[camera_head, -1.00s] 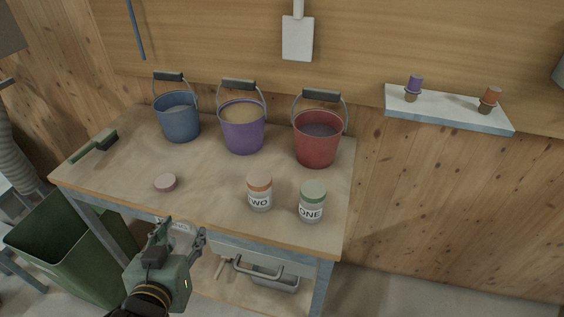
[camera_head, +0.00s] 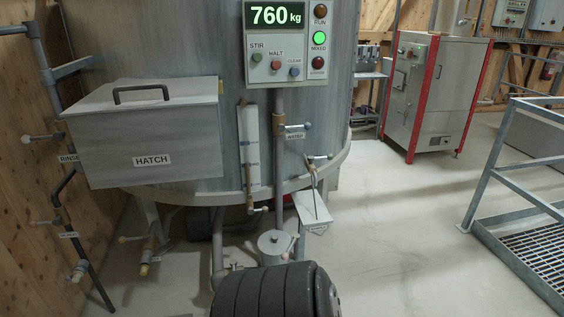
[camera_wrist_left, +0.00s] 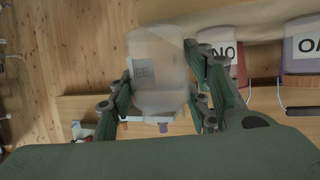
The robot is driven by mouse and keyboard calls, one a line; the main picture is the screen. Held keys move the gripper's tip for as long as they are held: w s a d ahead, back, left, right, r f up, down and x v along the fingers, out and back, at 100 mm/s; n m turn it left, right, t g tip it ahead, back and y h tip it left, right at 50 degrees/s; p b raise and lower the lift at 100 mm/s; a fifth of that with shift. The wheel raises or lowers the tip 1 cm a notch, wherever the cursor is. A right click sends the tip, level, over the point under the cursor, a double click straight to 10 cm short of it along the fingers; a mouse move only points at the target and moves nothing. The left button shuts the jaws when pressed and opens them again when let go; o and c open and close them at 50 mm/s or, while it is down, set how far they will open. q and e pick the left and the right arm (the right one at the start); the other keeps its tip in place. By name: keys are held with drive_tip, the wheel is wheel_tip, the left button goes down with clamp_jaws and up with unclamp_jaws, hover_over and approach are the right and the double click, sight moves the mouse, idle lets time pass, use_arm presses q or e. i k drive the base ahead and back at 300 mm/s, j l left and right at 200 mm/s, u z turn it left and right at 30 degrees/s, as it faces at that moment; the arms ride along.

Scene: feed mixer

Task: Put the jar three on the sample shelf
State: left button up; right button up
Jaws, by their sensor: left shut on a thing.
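In the left wrist view, which looks upside down, my left gripper (camera_wrist_left: 160,76) is shut on a pale, translucent jar (camera_wrist_left: 157,50). The jar is apart from the shelf. My right gripper is in no view.
Open floor lies between.

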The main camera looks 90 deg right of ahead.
sight(313, 212)
drive_tip(key=k+l+z, duration=0.2)
drive_tip(key=l+z, duration=0.2)
drive_tip(key=l, duration=0.55)
drive_tip(key=k+l+z, duration=0.1)
drive_tip(key=l+z, duration=0.35)
drive_tip(key=l, duration=0.55)
drive_tip(key=i+l+z, duration=0.1)
drive_tip(key=l+z, duration=0.3)
drive_tip(key=l, duration=1.1)
drive_tip(key=i+l, duration=0.15)
drive_tip(key=l, duration=1)
